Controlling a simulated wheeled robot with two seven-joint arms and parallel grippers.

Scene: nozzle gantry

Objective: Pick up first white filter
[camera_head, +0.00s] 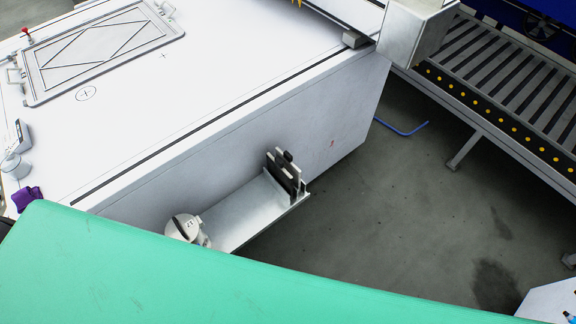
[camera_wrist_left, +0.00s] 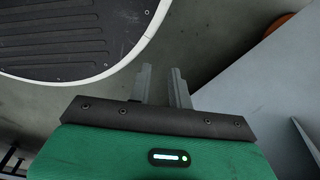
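I cannot make out a white filter for certain in either view. In the head view a small whitish round part (camera_head: 183,228) sits at the near end of a metal shelf (camera_head: 245,208) on the side of the white table; I cannot tell what it is. My left gripper (camera_wrist_left: 162,69) shows in the left wrist view, its two grey fingers apart with nothing between them, above the grey floor. My right gripper is in neither view. My large green arm cover hides the lower part of the head view.
The white table (camera_head: 200,80) carries a framed plate (camera_head: 100,50), a whitish cup (camera_head: 15,167) and a purple item (camera_head: 27,198). A black bracket (camera_head: 284,172) stands at the shelf's far end. A roller conveyor (camera_head: 500,70) is at right. Grey floor (camera_head: 400,210) lies between, with a blue rod (camera_head: 402,131).

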